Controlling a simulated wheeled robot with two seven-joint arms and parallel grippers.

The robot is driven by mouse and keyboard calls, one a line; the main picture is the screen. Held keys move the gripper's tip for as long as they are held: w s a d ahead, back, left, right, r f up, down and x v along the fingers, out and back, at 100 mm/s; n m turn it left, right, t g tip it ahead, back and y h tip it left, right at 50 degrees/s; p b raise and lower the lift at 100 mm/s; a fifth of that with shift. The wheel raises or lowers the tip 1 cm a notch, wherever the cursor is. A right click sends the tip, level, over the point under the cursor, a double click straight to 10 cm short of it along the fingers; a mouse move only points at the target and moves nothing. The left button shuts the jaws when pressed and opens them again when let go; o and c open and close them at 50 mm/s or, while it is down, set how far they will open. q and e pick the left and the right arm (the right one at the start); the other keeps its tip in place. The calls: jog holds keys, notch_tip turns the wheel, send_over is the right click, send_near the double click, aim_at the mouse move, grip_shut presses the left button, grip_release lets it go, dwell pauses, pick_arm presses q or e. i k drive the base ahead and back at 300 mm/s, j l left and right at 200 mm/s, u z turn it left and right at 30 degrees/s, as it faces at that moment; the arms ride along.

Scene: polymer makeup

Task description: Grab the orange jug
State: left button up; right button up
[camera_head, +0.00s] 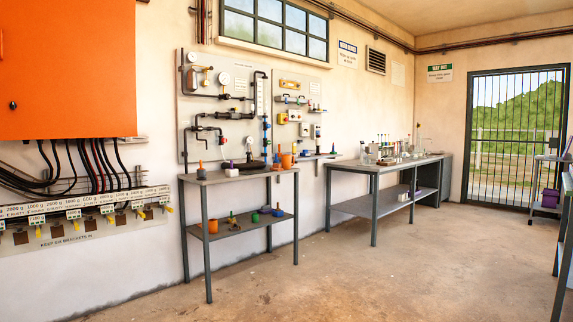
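Orange vessels show at the narrow grey two-level table (237,178) by the left wall. A larger orange vessel, which looks like a jug (286,161), stands upright at the right end of the top. A smaller orange vessel (213,226) stands at the left end of the lower shelf (240,226). Both are small in the picture, and I cannot make out a handle on either. Neither of my grippers is in view, and nothing of mine touches the vessels.
An orange cabinet (70,70) with black cables hangs at the left. A longer bench (360,168) with glassware stands farther back. A barred door (515,135) is at the back right. A dark table edge (566,230) shows at the right. The concrete floor (400,270) between is clear.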

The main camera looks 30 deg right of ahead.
aim_at(286, 164)
jog(key=i+l+z, duration=1.1)
jog(key=i+z, duration=0.45)
jog(key=i, duration=1.6)
jog(key=i+l+u, duration=0.2)
jog(key=i, duration=0.3)
jog(key=i+u, duration=0.2)
jog(key=i, duration=0.35)
jog(key=i+l+u, duration=0.2)
jog(key=i, duration=0.3)
jog(key=l, duration=0.1)
